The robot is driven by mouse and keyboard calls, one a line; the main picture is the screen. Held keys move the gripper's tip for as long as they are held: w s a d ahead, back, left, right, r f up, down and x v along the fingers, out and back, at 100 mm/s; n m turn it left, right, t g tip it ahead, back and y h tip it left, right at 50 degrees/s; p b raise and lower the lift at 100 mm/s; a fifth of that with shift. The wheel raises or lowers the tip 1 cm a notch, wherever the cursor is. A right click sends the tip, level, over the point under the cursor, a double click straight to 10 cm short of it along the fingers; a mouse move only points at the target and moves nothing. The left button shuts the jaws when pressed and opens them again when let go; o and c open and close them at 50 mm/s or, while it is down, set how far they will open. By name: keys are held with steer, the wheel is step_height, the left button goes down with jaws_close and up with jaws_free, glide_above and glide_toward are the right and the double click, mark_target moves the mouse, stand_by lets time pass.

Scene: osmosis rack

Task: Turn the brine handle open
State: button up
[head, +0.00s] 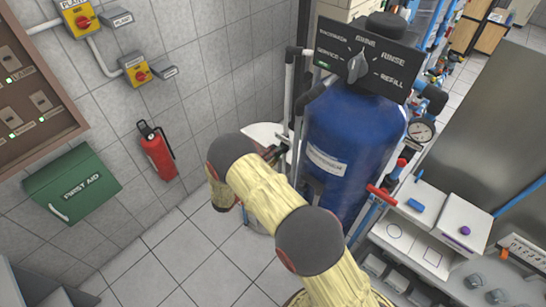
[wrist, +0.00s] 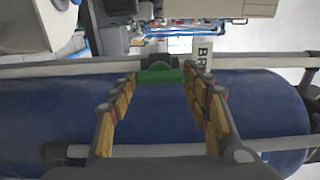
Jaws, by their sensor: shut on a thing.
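The brine handle is a short green lever (wrist: 160,75) at the upper middle of the wrist view. It sits on a dark valve body (wrist: 157,60) in a grey pipe, beside a white label (wrist: 203,54) whose visible letters read "BR". The lever lies roughly along the pipe in that view. My gripper (wrist: 161,78) has its yellow-padded fingers on both sides of the lever and is shut on it. In the head view my arm reaches to the left side of the blue tank (head: 345,145), and the handle and fingertips cannot be made out clearly there.
A black panel (head: 366,60) with a pointer knob and words stands above the tank. A red-handled valve (head: 382,195) and a gauge (head: 420,131) are at its right. A fire extinguisher (head: 157,150) and a green first aid box (head: 72,184) hang on the left wall.

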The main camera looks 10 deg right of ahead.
stand_by(0.5)
steer(key=o, duration=1.2)
steer(key=shift+c, duration=0.2)
steer(key=shift+a, duration=0.1)
steer(key=v, duration=1.1)
steer(key=shift+s+a, duration=0.2)
steer(key=shift+a, duration=0.15)
